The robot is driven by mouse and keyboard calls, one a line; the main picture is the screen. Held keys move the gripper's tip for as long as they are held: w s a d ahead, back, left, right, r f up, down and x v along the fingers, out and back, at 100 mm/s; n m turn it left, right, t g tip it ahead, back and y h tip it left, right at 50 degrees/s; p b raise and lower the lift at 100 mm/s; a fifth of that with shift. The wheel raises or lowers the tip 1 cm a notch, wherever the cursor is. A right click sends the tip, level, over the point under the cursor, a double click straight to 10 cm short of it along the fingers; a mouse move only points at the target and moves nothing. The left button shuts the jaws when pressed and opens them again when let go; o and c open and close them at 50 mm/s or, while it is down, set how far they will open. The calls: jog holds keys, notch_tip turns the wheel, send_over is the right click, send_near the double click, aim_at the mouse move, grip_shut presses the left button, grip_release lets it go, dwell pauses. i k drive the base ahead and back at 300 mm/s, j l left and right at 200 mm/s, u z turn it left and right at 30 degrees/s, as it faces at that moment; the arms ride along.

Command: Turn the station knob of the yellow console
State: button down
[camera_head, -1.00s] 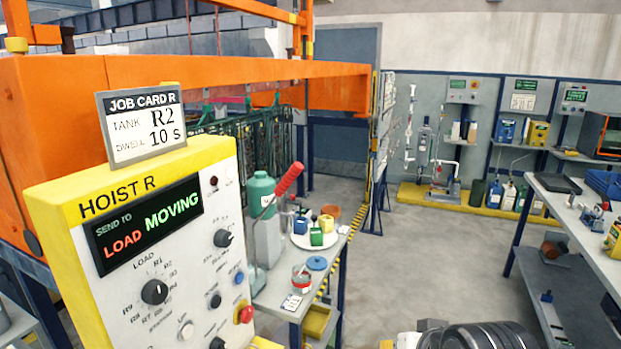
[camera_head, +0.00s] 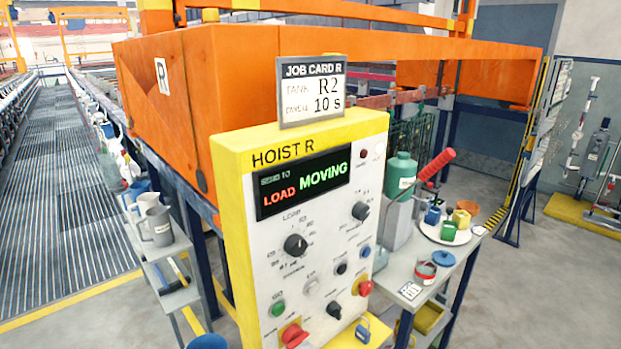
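The yellow console (camera_head: 228,225), marked HOIST R, stands upright in the middle of the head view with its pale front panel facing me. Its display (camera_head: 303,188) reads SEND TO LOAD in red and MOVING in green. The black station knob (camera_head: 295,245) sits below the display, ringed by small labels with LOAD above it. Its pointer is too small to read surely. A job card (camera_head: 311,92) on top reads TANK R2, DWELL 10 S. My gripper is not in view.
Other controls share the panel: a second black knob (camera_head: 360,211), a green button (camera_head: 278,309) and a red button (camera_head: 365,288). A grey side table (camera_head: 425,293) with bottles and pots stands close right. A grey cart (camera_head: 165,250) with jugs is at left. Open floor lies right (camera_head: 530,280).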

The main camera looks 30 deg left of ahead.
aim_at(295, 246)
jog(key=u, duration=1.3)
